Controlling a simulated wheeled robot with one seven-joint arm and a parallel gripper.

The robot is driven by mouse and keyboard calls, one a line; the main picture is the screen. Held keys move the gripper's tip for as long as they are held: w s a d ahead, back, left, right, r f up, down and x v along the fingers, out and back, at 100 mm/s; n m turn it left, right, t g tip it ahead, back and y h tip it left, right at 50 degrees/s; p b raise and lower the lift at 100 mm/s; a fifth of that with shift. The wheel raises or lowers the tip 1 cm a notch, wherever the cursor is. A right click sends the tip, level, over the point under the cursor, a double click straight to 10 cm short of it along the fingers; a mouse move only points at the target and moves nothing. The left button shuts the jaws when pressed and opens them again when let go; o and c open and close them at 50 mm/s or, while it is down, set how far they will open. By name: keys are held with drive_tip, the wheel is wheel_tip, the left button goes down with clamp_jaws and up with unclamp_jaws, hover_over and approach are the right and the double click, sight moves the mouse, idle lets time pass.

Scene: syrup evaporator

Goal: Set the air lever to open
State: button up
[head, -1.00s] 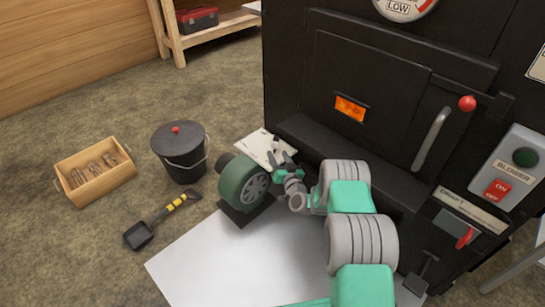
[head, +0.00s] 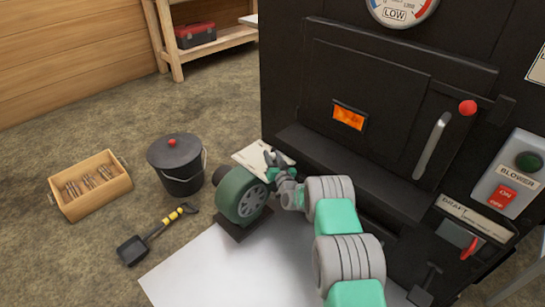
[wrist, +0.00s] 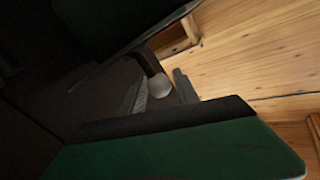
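A pale plate (head: 262,158) sits behind the dark green round blower (head: 238,195) in the head view; its writing is too small to read. My gripper (head: 272,160) is at the plate's right part, with its fingers spread. In the wrist view, my gripper (wrist: 150,88) shows two dark green fingers with black pads and a gap between them. A dark bar with a grey rounded end (wrist: 158,84), which looks like the air lever, shows in that gap. I cannot tell whether a finger touches it. My gripper hides the lever in the head view.
The black evaporator (head: 365,105) stands right of my arm, with a red draft handle (head: 469,247) and a blower switch box (head: 512,172). A lidded bucket (head: 178,165), a wooden crate (head: 112,186) and a shovel (head: 150,238) are on the floor to the left.

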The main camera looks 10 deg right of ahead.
clamp_jaws()
idle(1.0)
